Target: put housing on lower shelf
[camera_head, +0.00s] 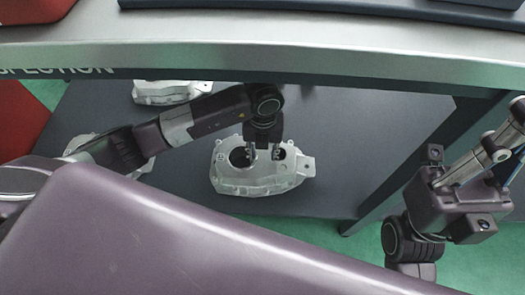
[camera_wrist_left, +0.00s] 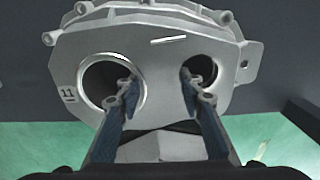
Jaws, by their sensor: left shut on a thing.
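A silver cast housing (camera_head: 230,180) with two round bores is at the middle of the dark lower shelf (camera_head: 340,130). My left gripper (camera_head: 264,155) is shut on it from above. In the left wrist view, the fingers (camera_wrist_left: 160,95) reach into the two bores of the housing (camera_wrist_left: 160,45) and clamp the wall between them. The housing looks level; I cannot tell whether it touches the shelf or hangs just above. My right gripper (camera_head: 485,155) is at the right, away from the housing, its fingertips not clear.
A second casting (camera_head: 165,93) lies at the shelf's back left. Another (camera_head: 80,145) is partly hidden behind my left arm. The upper tabletop's metal edge (camera_head: 300,60) overhangs the shelf. A shelf post (camera_head: 400,170) stands at the right. Bare shelf shows right of the housing.

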